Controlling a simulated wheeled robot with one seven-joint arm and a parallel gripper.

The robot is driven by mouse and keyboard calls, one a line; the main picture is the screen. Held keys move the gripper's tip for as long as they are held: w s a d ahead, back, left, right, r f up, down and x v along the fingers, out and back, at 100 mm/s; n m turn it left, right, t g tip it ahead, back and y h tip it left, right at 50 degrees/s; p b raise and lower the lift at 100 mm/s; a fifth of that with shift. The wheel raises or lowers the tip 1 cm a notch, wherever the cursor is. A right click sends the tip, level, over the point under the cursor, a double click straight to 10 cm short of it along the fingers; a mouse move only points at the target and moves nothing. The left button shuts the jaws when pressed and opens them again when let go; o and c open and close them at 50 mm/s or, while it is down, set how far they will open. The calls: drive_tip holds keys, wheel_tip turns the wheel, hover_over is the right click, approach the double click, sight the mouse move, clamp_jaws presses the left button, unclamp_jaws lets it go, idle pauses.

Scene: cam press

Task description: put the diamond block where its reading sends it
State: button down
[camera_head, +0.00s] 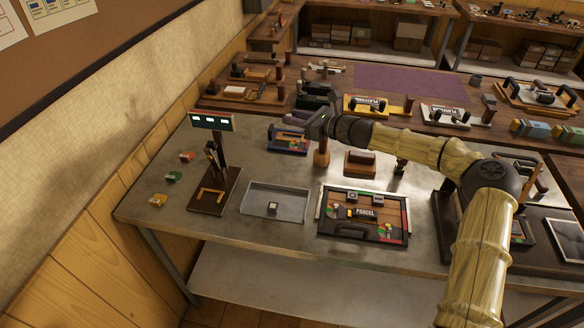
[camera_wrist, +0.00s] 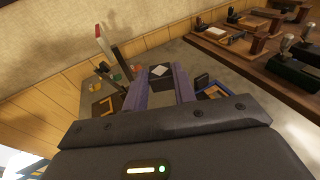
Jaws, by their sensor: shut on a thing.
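My gripper (camera_head: 274,131) is raised over the back of the metal table and points left. In the wrist view its two purple fingers (camera_wrist: 160,80) stand apart, shut on a dark block with a pale diamond-shaped face (camera_wrist: 160,71), which I take as the diamond block. In the head view the held block is too small to make out clearly. A reading stand with a lit display (camera_head: 212,122) rises from a dark base (camera_head: 226,184) at left. The display shows several white marks, too small to read.
Red (camera_head: 187,157), green (camera_head: 173,177) and yellow (camera_head: 158,201) pieces lie left of the stand. A grey tray (camera_head: 290,190) holds a small pale-topped block. A parcel case (camera_head: 345,238) lies right of it. A blue-edged tray (camera_head: 289,148) lies below my gripper.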

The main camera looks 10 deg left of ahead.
drive_tip(key=f+p, duration=0.1)
drive_tip(key=f, duration=1.2)
drive_tip(key=shift+a+f+p, duration=0.2)
drive_tip(key=shift+f+p, duration=0.1)
drive_tip(key=shift+p, duration=0.1)
drive_tip(key=shift+s, duration=0.1)
drive_tip(key=shift+d, duration=0.1)
wheel_tip(320, 180, down, 4)
drive_tip(key=shift+d+r+p, duration=0.1)
drive_tip(key=shift+p, duration=0.25)
drive_tip(key=shift+f+b, duration=0.35)
drive_tip(key=shift+f, duration=0.05)
drive_tip(key=shift+f+b, duration=0.3)
